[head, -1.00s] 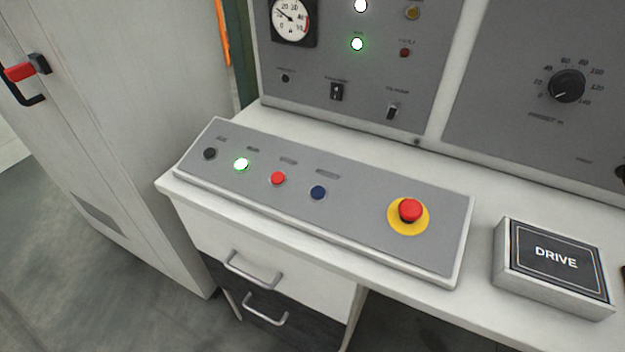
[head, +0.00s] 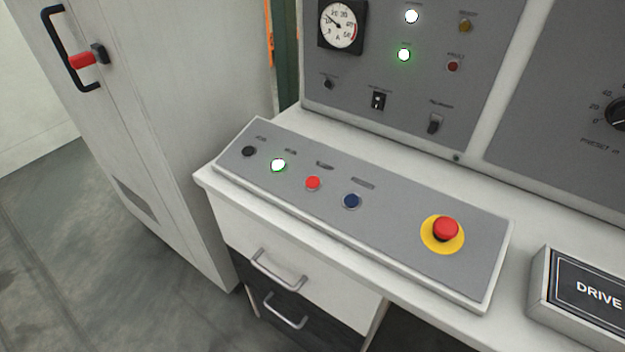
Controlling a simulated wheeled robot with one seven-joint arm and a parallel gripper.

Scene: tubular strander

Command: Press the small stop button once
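The small red button (head: 313,183) sits on the grey sloped button panel (head: 395,223), third from the left in its row. To its left are a lit green-white button (head: 278,165) and a black button (head: 249,151). To its right is a blue button (head: 352,201). A large red mushroom button (head: 445,229) on a yellow disc stands further right on the same panel. The small labels above the buttons are too blurred to read. My gripper is not in view.
An upright panel with a dial gauge (head: 341,25), lamps and switches rises behind. A DRIVE box (head: 580,290) stands on the desk at the right. A grey cabinet (head: 170,110) with a red handle stands at the left. Drawers with handles (head: 279,271) are below the desk.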

